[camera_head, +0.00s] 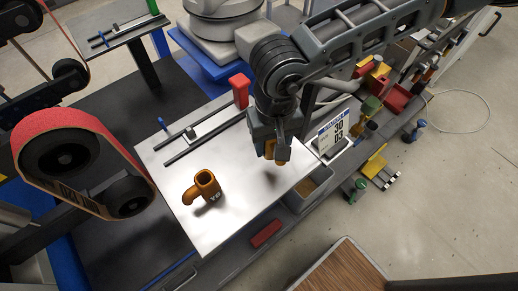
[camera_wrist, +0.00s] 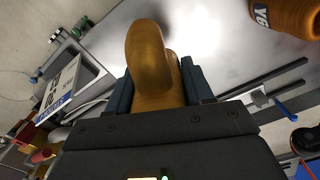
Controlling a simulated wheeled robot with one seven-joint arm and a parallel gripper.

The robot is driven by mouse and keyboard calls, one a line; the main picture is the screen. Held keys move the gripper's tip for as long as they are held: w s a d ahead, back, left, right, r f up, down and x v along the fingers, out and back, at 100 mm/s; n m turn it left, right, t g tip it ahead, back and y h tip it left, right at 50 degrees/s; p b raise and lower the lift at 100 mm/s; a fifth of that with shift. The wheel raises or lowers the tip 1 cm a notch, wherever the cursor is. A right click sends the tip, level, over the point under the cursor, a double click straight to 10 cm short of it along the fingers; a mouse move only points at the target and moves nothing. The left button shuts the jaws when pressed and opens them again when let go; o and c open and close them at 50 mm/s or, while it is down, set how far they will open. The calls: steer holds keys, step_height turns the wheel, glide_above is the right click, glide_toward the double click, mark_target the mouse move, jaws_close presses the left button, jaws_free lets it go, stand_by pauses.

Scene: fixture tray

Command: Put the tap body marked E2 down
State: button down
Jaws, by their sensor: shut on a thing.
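My gripper (camera_head: 274,155) is shut on an orange-brown tap body (camera_head: 270,149), which is mostly hidden behind the fingers in the head view. In the wrist view the held tap body (camera_wrist: 150,62) sits between the two finger pads, with its curved spout toward the camera. No marking on it shows, so I cannot read E2. The gripper is over the right part of the shiny metal tray table (camera_head: 235,225); a soft shadow lies below it, and I cannot tell whether the tap body touches the surface. Another tap body (camera_head: 206,189), marked Y6, stands upright on the left; it also shows in the wrist view (camera_wrist: 285,14).
A sign card (camera_head: 333,132) and an open bin (camera_head: 312,185) are right of the gripper. A red block (camera_head: 239,88) and dark rails (camera_head: 205,137) are at the back. A belt grinder (camera_head: 75,165) is on the left. The tray's front middle is clear.

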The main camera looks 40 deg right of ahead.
mark_target(259, 161)
steer(key=shift+w+a+f, duration=0.4)
steer(key=shift+w, duration=0.2)
steer(key=shift+w+a+f, duration=0.4)
steer(key=shift+w, duration=0.15)
steer(key=shift+f+p, duration=0.6)
steer(key=shift+f, duration=1.45)
steer(key=shift+f, duration=0.15)
steer(key=shift+c, duration=2.2)
jaws_free()
step_height(259, 161, up, 12)
steer(key=b, duration=0.1)
